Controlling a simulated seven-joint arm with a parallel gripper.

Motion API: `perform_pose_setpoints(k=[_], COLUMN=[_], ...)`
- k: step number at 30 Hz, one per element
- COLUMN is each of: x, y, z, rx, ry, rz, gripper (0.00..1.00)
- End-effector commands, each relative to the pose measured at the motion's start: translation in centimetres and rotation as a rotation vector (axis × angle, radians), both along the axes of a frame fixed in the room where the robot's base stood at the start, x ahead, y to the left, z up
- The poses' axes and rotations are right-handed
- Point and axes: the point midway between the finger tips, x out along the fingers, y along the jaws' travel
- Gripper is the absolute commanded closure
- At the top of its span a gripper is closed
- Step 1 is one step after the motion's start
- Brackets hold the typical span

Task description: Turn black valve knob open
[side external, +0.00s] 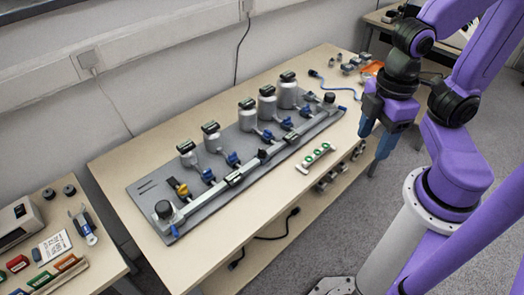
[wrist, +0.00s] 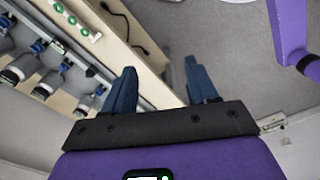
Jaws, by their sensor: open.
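A small black valve knob (side external: 262,155) sits near the middle of the long metal pipe on the grey panel (side external: 150,190) in the side view. Round black caps stand at the pipe's left end (side external: 163,209) and right end (side external: 329,97); I cannot tell whether either is a valve knob. My gripper (side external: 367,153) is open and empty, beyond the table's right edge and well apart from the panel. In the wrist view the blue fingers (wrist: 160,63) are spread, with floor between them. Part of the panel shows at the left there, but I cannot pick out the black knob.
Several silver canisters (side external: 267,108) with blue valves line the panel, with one yellow valve (side external: 180,188). A white bracket with green rings (side external: 315,157) lies near the table's front edge. A blue cable (side external: 340,85) lies behind. The table front (side external: 255,210) is mostly clear.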

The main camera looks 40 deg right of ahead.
Motion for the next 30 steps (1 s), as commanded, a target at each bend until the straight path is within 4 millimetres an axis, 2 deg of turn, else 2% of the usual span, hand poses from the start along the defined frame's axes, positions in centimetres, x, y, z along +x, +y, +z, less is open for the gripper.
perform_pose_setpoints(k=[5,10,15,19,24,27,30], x=[3.1,9.2,16.1,21.4,27.6,30.1,31.6], y=[1.7,3.8,4.5,4.0,2.0,0.7,-0.3], z=[0.0,-0.6,-2.1,-3.8,-6.5,-7.8,-8.8], rx=[-0.007,-0.016,-0.022,-0.026,-0.028,-0.029,-0.030], ry=[0.000,-0.001,0.002,0.003,0.006,0.008,0.007], rz=[0.040,0.127,0.220,0.293,0.381,0.423,0.450], gripper=[0.42,0.42,0.42,0.42,0.42,0.42,0.42])
